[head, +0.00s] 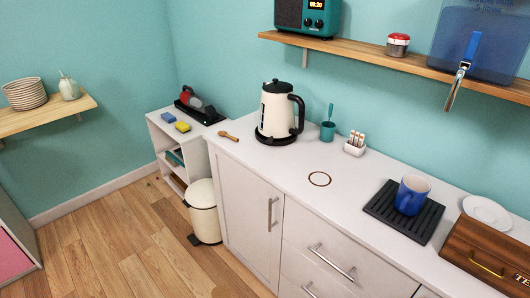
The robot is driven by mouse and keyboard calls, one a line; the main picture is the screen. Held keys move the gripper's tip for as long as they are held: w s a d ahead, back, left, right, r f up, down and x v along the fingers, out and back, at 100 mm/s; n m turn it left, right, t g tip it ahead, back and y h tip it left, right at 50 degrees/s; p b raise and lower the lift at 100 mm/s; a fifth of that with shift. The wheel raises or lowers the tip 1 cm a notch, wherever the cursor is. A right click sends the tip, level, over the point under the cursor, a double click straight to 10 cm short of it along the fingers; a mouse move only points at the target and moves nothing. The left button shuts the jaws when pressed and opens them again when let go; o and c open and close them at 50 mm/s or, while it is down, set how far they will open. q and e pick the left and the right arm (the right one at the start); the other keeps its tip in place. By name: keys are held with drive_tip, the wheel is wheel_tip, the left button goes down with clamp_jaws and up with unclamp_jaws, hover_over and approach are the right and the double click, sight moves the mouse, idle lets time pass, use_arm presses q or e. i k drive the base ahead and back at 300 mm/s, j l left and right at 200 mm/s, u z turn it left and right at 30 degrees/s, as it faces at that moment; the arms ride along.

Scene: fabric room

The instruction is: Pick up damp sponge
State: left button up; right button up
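Two small sponge-like blocks lie on top of a low white shelf unit (157,135) in the corner, left of the counter. One is blue (168,117); the other is yellow (182,126) with a darker side and lies just in front and to the right of it. They look close together but apart. I cannot tell from here which one is damp. Neither of my grippers is in the head view.
A black tray with a red and dark item (196,106) is behind the sponges. Wooden floor (110,235) is clear at left.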

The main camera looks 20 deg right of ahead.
sight(181, 127)
drive_tip(key=i+j+z, duration=0.15)
drive_tip(key=i+j, duration=0.75)
drive_tip(key=i, duration=0.15)
